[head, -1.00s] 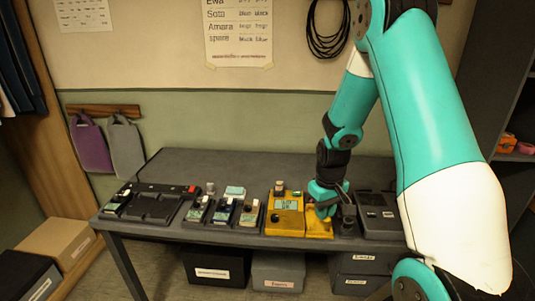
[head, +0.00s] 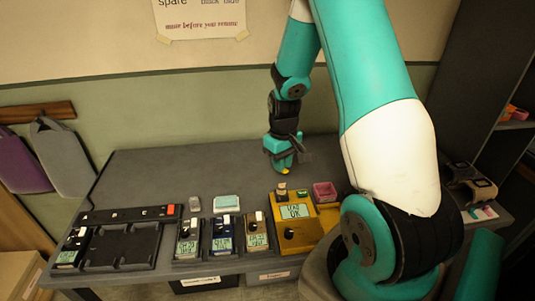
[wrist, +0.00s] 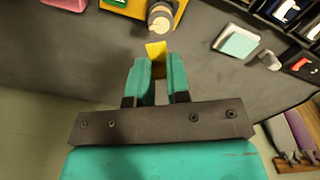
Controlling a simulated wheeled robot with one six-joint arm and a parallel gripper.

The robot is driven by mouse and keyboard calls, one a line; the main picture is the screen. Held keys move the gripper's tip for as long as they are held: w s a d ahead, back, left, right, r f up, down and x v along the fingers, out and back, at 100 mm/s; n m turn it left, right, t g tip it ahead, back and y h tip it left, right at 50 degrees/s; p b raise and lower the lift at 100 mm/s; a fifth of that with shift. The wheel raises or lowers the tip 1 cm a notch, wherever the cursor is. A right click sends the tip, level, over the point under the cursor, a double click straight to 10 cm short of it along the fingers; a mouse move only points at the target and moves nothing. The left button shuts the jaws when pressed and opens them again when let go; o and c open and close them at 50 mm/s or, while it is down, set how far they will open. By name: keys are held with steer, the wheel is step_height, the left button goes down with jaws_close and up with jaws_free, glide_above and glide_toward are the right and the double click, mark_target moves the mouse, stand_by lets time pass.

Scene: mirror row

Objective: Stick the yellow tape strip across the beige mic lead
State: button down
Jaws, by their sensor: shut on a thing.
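My gripper (head: 284,168) is over the back part of the grey table, behind the yellow unit. In the wrist view my gripper (wrist: 156,68) has its teal fingers shut on a small yellow tape strip (wrist: 156,50), which sticks out past the tips. A bit of the yellow strip (head: 286,173) also shows at the fingertips in the head view. A pack with a beige top (head: 256,220) sits in a dock left of the yellow unit. I cannot make out the beige mic lead in either view.
The yellow unit (head: 293,244) has a lit display, with small cylinders standing at its back. A pink box (head: 325,191) is right of it. Several docked packs and a black charger tray (head: 125,247) are to the left. The back of the table (head: 190,168) is clear.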

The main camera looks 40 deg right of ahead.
mark_target(280, 184)
steer(key=shift+w+a+f+b, duration=0.1)
steer(key=shift+w+f+b, duration=0.05)
steer(key=shift+f+b, duration=0.3)
step_height(280, 184, down, 3)
steer(key=b, duration=0.2)
steer(key=shift+f+b, duration=0.2)
steer(key=shift+b, duration=0.2)
steer(key=shift+f, duration=0.3)
steer(key=shift+s+r, duration=0.1)
steer(key=shift+s, duration=0.1)
steer(key=shift+f+b, duration=0.35)
steer(key=shift+f, duration=0.3)
stand_by(0.9)
stand_by(0.4)
steer(key=c, duration=1)
jaws_free()
